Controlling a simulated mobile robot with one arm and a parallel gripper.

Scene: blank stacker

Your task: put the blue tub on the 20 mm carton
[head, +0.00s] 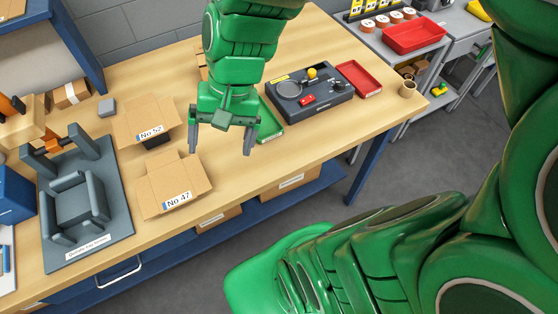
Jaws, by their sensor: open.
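My gripper (221,143) hangs over the middle of the workbench, fingers pointing down, open and empty. A dark blue box-like thing (14,196) is cut off at the left edge; I cannot tell whether it is the blue tub. Two cardboard cartons with open flaps stand left of my gripper: one labelled No 52 (146,118) and, nearer the front, one labelled No 47 (172,184). No label reading 20 mm is legible, so I cannot tell which carton that is.
A grey fixture plate (88,236) lies at the left of the bench. A green tray (270,127) is just right of my gripper. The front-right bench top is clear.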

